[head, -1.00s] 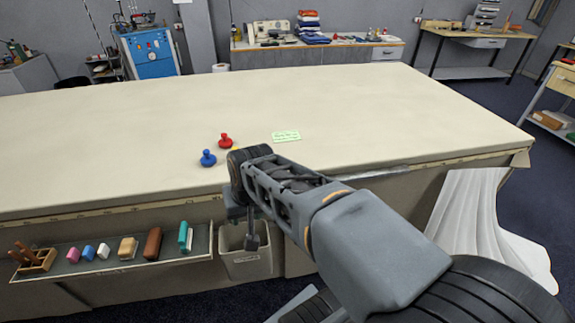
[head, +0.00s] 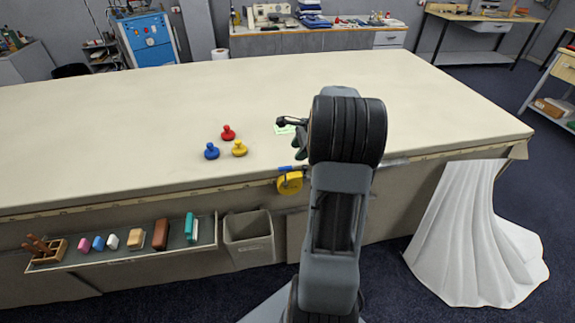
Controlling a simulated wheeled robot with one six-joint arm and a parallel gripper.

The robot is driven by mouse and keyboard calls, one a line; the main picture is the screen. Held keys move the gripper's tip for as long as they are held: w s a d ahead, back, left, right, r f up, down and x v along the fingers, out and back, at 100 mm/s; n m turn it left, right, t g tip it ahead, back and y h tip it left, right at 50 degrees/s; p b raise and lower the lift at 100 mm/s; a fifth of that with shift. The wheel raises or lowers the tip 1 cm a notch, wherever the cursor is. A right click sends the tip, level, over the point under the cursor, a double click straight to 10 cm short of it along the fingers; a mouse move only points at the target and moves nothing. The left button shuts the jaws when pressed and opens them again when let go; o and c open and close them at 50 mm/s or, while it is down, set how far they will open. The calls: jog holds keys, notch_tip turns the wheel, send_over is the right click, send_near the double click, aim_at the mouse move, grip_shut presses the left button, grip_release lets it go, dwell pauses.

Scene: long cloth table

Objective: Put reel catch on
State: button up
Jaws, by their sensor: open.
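A round yellow reel (head: 290,184) hangs at the front edge of the long cloth table, left of my arm. A small blue piece (head: 285,168) shows at its top; it may be the catch, but it is too small to tell its position. My gripper (head: 288,123) is open, above the tabletop near the front edge, up and slightly right of the reel and apart from it. It is partly hidden behind my wrist, and I see nothing held in it.
Red (head: 228,132), blue (head: 212,151) and yellow (head: 240,148) knobbed pieces stand on the table (head: 120,130). A green note (head: 283,130) lies partly behind my gripper. A tool shelf (head: 130,250) and grey bin (head: 249,238) are below the edge. White cloth (head: 470,240) hangs right.

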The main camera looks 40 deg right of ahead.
aim_at(287, 167)
jog(key=x, duration=0.9)
jog(key=shift+r, duration=0.1)
jog(key=shift+c, duration=0.2)
grip_shut()
